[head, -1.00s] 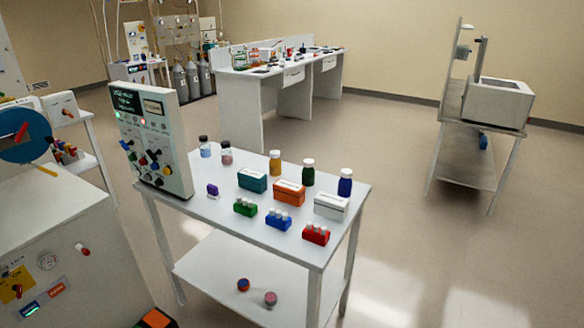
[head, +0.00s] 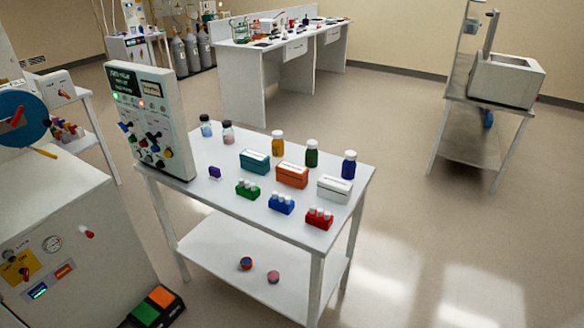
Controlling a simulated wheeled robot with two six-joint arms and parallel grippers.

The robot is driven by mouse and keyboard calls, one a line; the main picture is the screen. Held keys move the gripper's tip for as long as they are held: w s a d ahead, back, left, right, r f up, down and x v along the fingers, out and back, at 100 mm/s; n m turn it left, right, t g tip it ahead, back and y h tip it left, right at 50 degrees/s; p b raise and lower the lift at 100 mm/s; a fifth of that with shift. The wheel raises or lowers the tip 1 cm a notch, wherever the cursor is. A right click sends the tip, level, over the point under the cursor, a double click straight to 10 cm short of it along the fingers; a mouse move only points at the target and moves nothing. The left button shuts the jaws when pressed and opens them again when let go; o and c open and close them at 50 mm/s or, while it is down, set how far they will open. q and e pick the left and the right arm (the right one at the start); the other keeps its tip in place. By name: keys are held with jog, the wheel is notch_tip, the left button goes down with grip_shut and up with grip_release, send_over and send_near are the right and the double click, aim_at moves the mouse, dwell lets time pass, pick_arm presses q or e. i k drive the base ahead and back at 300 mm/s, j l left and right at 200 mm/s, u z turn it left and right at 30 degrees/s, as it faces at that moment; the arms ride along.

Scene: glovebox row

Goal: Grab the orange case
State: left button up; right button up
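The orange case (head: 292,175) is a small box with a pale label on its lid. It sits on the top of the white table (head: 228,202), between a teal case (head: 254,160) on its left and a white case (head: 334,188) on its right. A green bottle (head: 311,154) and a yellow bottle (head: 277,143) stand behind it. Neither of my grippers is in view.
A control panel (head: 152,120) stands on the table's left end. A green rack (head: 247,190), a red rack (head: 319,218) and a blue bottle (head: 349,165) are nearby. A white cabinet (head: 90,255) is at front left. The floor right of the table is clear.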

aim_at(293, 175)
jog(key=i+l+z, duration=0.4)
jog(key=l, duration=0.3)
jog(key=i+l+z, duration=0.4)
jog(key=i+l, duration=0.2)
jog(key=i+l+z, duration=0.35)
jog(key=i, duration=0.4)
jog(key=i+u, duration=0.5)
jog(key=i+l+u, duration=0.2)
jog(key=i+u, duration=0.3)
jog(key=i+l+u, duration=0.35)
jog(key=u, duration=0.15)
